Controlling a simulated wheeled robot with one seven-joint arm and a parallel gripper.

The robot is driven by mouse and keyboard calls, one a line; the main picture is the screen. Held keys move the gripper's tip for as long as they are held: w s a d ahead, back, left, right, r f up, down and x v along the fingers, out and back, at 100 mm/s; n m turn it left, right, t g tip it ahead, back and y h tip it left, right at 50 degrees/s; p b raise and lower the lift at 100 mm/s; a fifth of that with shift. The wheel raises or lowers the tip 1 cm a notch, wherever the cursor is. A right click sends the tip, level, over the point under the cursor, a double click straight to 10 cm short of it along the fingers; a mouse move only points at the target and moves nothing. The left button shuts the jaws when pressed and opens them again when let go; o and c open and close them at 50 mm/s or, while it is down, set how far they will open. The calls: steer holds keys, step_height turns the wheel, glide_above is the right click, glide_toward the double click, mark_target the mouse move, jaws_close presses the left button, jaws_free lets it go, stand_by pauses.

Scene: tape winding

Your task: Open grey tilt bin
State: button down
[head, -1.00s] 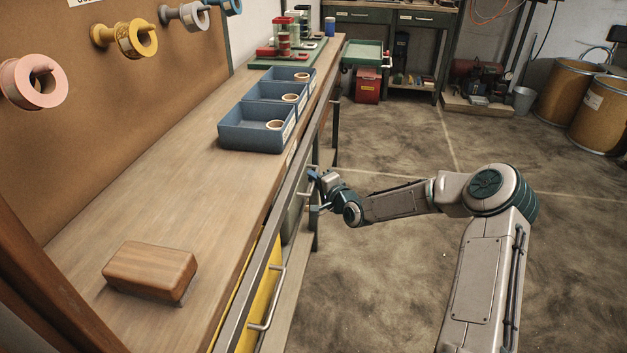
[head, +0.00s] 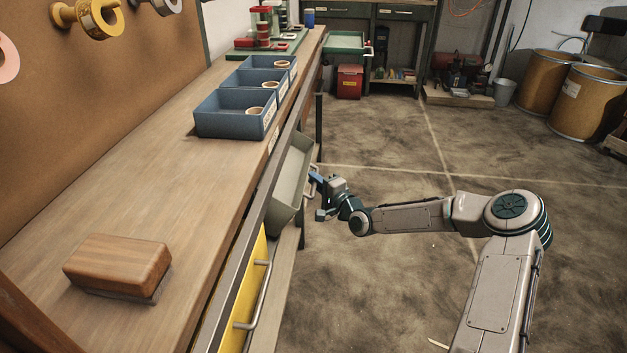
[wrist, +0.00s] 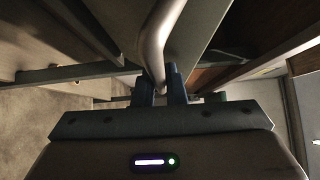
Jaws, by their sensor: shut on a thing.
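The grey tilt bin (head: 289,187) hangs under the bench edge in the head view. It is tilted outward, and its pale inside shows from above. My gripper (head: 316,196) is at the bin's outer side, shut on the bin's bar handle. In the wrist view the metal handle (wrist: 161,45) runs down between the two dark fingers of my gripper (wrist: 162,84). The fingertips' grip on the handle is small and partly hidden in the head view.
A yellow bin front (head: 244,285) with its own bar handle is nearer along the bench. Blue trays (head: 236,124) with tape rolls and a wooden block (head: 118,266) sit on the benchtop. The floor right of the bench is clear around my arm.

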steer(key=shift+f, duration=0.25)
steer(key=c, duration=1.5)
jaws_free()
steer(key=shift+a, duration=0.1)
steer(key=shift+r, duration=0.1)
steer(key=shift+s+d, duration=0.1)
steer(key=shift+d, duration=0.1)
steer(key=p+v, duration=0.4)
steer(key=v, duration=0.9)
steer(key=shift+s, duration=0.25)
steer(key=shift+d, duration=0.15)
